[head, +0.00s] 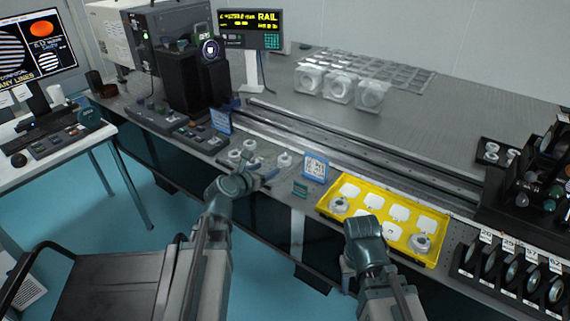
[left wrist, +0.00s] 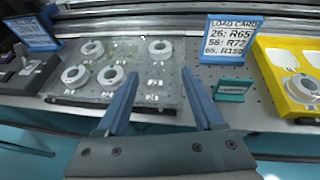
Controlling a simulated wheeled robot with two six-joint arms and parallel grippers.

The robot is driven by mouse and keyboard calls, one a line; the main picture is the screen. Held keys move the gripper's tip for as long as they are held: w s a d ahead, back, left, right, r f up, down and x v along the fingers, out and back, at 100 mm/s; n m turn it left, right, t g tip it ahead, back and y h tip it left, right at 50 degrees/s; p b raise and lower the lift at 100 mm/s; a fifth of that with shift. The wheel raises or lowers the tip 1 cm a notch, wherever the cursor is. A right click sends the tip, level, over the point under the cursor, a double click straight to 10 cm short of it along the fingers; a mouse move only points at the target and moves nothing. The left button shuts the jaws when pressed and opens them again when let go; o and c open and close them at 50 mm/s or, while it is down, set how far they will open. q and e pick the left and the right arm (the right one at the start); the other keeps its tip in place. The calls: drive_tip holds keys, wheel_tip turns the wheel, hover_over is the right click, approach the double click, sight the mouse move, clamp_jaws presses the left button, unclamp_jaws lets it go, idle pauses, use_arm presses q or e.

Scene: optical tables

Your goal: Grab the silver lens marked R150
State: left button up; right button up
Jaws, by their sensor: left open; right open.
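Several pale ring-shaped lenses stand on a clear plate (left wrist: 140,92) in the left wrist view: a back left lens (left wrist: 91,50), a back right lens (left wrist: 160,48), a front left lens (left wrist: 74,76) and a front middle lens (left wrist: 111,76). Their small labels are too blurred to read, so I cannot tell which is R150. A blue-framed load card (left wrist: 227,40) reads 26: R65, 56: R72, 65: R150. My left gripper (left wrist: 158,72) is open and empty at the plate, its fingers right of the front middle lens. My right gripper (head: 352,268) is open in front of the yellow tray (head: 330,188).
The yellow tray has white pads and two mounted lenses, one at its left (head: 339,205) and one at its right (head: 421,243). A rack of numbered discs (head: 512,272) stands at right. Long rails (head: 380,160) run behind. A small teal block (head: 300,188) stands beside the card.

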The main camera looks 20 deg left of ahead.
use_arm(q)
drive_tip(key=b, duration=0.3)
approach(284, 159)
drive_tip(key=x, duration=0.4)
drive_tip(key=shift+s+f, duration=0.1)
drive_tip(key=shift+f, duration=0.05)
drive_tip(key=shift+b+x, duration=0.85)
drive_tip(key=shift+x, duration=1.8)
drive_tip(key=shift+r, duration=0.2)
drive_tip(key=c, duration=1)
wheel_tip(284, 159, up, 10)
drive_tip(key=p, duration=1)
